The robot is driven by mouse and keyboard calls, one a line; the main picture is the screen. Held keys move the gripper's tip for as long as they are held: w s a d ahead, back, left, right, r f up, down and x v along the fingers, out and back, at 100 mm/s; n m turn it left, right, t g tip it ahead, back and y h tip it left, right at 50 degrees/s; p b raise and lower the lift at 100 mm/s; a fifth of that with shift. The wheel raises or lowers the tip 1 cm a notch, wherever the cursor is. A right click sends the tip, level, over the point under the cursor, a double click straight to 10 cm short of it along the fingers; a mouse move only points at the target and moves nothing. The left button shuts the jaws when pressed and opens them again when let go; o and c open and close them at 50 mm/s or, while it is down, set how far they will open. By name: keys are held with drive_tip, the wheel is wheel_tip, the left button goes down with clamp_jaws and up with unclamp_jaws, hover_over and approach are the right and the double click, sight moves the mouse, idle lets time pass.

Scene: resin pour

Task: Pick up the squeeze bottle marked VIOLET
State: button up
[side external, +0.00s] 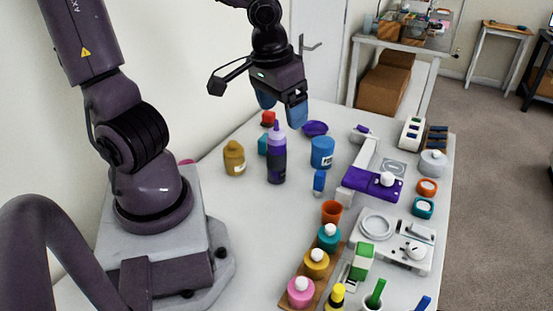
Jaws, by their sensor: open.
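A tall squeeze bottle (276,160) with a purple body, dark label band and pointed violet nozzle stands upright on the white table, left of the middle. The writing on its label is too small to read. My gripper (281,112) is above the bottle, with its blue fingertips spread apart and nothing held between them. The nozzle tip is close to the fingertips in the picture. I cannot tell from this single view how far apart they are in depth.
A mustard bottle (234,160) stands left of the purple bottle, and a blue jar (322,152) stands right. A purple lid (314,128) lies behind. A purple device (373,184) and a rack of several bottles (334,272) stand farther right and in front. The table's front-left middle is clear.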

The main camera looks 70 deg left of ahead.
sight(276, 127)
drive_tip(key=shift+w+a+f+n+y, duration=0.3)
drive_tip(key=shift+a+f+n+y, duration=0.25)
drive_tip(key=shift+a+f+n, duration=1.15)
drive_tip(key=shift+w+a+f+n+y, duration=0.3)
drive_tip(key=shift+a+f+n+y, duration=0.4)
drive_tip(key=shift+a+n, duration=1.1)
drive_tip(key=shift+w+a+f+n+y, duration=0.4)
drive_tip(key=shift+a+f+n, duration=0.75)
drive_tip(key=shift+a, duration=1.35)
drive_tip(key=shift+m, duration=0.25)
drive_tip(key=shift+d+x, duration=0.2)
drive_tip(key=shift+x, duration=1.5)
drive_tip(key=shift+d+x, duration=0.25)
drive_tip(key=shift+x, duration=1.5)
drive_tip(key=shift+s+f, duration=0.1)
drive_tip(key=shift+f, duration=0.05)
drive_tip(key=c, duration=1.4)
drive_tip(key=shift+o, duration=0.2)
